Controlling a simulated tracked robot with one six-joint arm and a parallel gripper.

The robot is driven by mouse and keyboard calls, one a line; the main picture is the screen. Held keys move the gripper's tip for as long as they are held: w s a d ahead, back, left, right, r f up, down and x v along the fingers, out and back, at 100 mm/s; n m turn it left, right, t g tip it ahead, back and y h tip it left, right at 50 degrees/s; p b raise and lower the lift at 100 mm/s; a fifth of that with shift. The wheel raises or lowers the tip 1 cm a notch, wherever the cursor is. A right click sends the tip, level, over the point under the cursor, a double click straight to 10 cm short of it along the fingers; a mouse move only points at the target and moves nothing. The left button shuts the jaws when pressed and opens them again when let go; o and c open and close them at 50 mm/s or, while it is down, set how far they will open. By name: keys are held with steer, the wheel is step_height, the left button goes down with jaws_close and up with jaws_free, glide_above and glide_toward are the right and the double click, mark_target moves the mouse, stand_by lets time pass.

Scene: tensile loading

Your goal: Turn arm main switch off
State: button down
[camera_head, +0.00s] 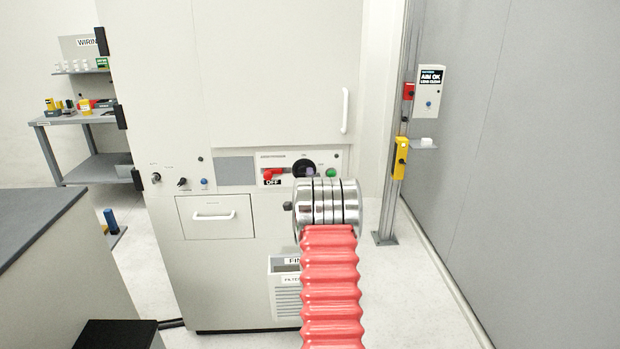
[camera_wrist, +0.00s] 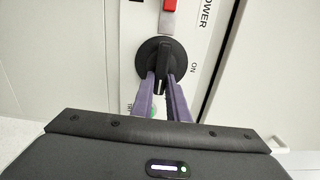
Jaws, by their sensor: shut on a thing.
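The switch fills the middle of the wrist view (camera_wrist: 161,50). Its raised handle runs up and down there, with a pale mark at the lower end. The "ON" print (camera_wrist: 193,68) is to its right. My gripper (camera_wrist: 163,80) has its two purple fingers shut on the handle's lower part. In the head view the gripper is mostly hidden behind my arm.
A green button (camera_head: 331,172) is right of the switch; in the wrist view it is partly hidden behind the fingers. A drawer (camera_head: 213,217) is lower left and a white door handle (camera_head: 345,111) is above right.

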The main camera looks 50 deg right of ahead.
steer(key=shift+s+d+f, duration=0.1)
steer(key=shift+s+f, duration=0.05)
steer(key=shift+f, duration=0.05)
steer(key=c, duration=2.1)
jaws_free()
steer(key=o, duration=0.4)
steer(key=shift+r, duration=0.1)
steer(key=v, duration=1.3)
steer(key=shift+s+a, duration=0.2)
steer(key=shift+a, duration=0.1)
